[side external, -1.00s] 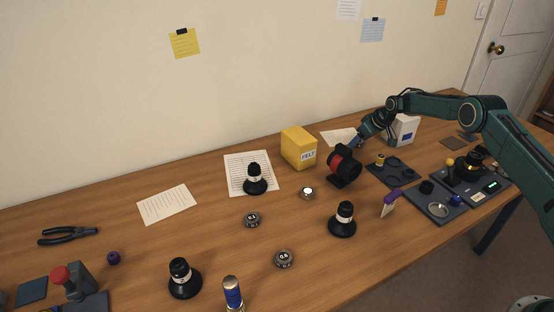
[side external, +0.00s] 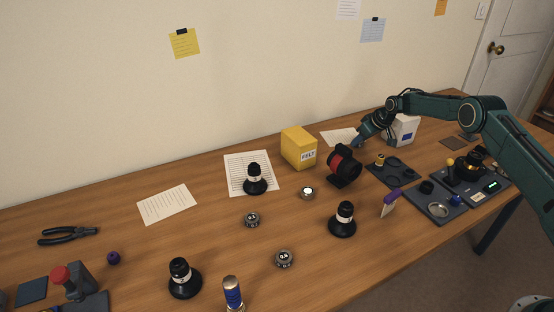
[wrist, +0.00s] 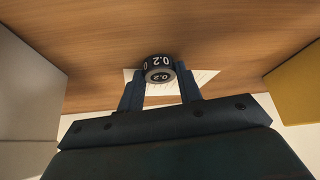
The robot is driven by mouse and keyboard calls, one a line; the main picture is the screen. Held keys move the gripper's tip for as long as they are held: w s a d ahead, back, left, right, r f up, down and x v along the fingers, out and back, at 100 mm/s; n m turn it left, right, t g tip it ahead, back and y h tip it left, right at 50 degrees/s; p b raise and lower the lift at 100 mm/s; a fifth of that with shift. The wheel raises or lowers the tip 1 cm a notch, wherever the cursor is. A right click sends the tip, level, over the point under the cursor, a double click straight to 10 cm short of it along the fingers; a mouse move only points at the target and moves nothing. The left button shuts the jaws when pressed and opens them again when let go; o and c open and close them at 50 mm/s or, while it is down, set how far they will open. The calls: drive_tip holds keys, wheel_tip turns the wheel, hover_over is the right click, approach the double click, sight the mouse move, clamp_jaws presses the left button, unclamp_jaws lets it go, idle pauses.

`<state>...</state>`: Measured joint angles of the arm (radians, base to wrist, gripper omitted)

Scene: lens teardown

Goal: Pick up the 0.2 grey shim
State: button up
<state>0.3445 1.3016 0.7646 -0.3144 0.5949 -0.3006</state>
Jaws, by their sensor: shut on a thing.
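The 0.2 grey shim (wrist: 159,67) is a small dark round piece with white "0.2" markings that read upside down in the wrist view. It sits between the two fingertips of my gripper (wrist: 160,88), which is shut on it. The wood tabletop and a white sheet show behind the shim. In the side view my gripper (side external: 358,143) is at the back of the table, behind the black and red round device. The shim cannot be made out there.
The black and red device (side external: 343,167) stands in front of my gripper. The yellow FELT box (side external: 299,148) is to its left, the white box (side external: 404,130) to its right. A dark tray (side external: 388,178) lies at front right. Shims marked 0.1 (side external: 252,220) and 0.6 (side external: 284,259) lie mid-table.

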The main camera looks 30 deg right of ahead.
drive_tip(key=shift+r, duration=0.1)
wheel_tip(320, 180, up, 20)
idle(0.7)
drive_tip(key=shift+a, duration=0.1)
idle(0.5)
